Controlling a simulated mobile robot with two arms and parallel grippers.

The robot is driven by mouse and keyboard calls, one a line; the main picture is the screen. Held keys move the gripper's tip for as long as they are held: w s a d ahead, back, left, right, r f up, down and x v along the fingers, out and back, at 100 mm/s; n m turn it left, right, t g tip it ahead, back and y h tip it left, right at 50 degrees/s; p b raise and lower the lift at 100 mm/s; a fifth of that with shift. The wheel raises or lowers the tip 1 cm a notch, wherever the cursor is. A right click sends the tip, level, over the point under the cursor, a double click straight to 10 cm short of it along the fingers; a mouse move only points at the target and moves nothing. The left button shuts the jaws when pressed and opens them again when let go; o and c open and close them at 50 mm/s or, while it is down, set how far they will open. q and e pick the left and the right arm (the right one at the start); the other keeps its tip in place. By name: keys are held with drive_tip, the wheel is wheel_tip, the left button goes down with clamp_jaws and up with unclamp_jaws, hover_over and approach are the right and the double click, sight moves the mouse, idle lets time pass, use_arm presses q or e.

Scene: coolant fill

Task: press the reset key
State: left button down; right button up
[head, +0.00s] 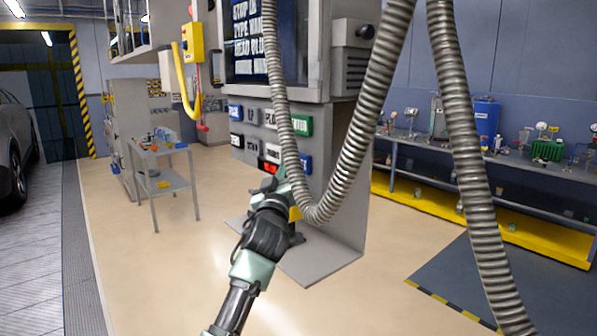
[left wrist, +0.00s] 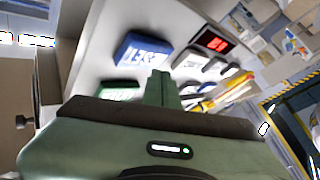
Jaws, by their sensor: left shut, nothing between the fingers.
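A blue key (head: 305,163) with pale lettering sits at the lower right of the key panel, below a green key (head: 301,125). In the left wrist view the blue key (left wrist: 143,52) shows large, its lettering rotated; it looks like RESET but is not fully legible. My left gripper (head: 279,174) is shut and empty, just in front of the panel's lower row. In the left wrist view its fingertips (left wrist: 162,75) lie close to the blue key. Whether they touch it I cannot tell. My right gripper is not in view.
A ribbed metal hose (head: 349,163) hangs in a loop before the panel, close to my left gripper. A screen (head: 263,40) sits above the keys. A small cart (head: 165,180) stands left, and a cluttered bench (head: 480,160) stands right.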

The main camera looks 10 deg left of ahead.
use_arm(q)
drive_tip(key=shift+w+d, duration=0.2)
idle(0.7)
idle(1.2)
drive_tip(key=shift+w+d+b, duration=0.1)
drive_tip(key=shift+w+b, duration=0.05)
drive_tip(key=shift+b, duration=0.2)
drive_tip(key=shift+w+d, duration=0.15)
drive_tip(key=shift+w, duration=0.05)
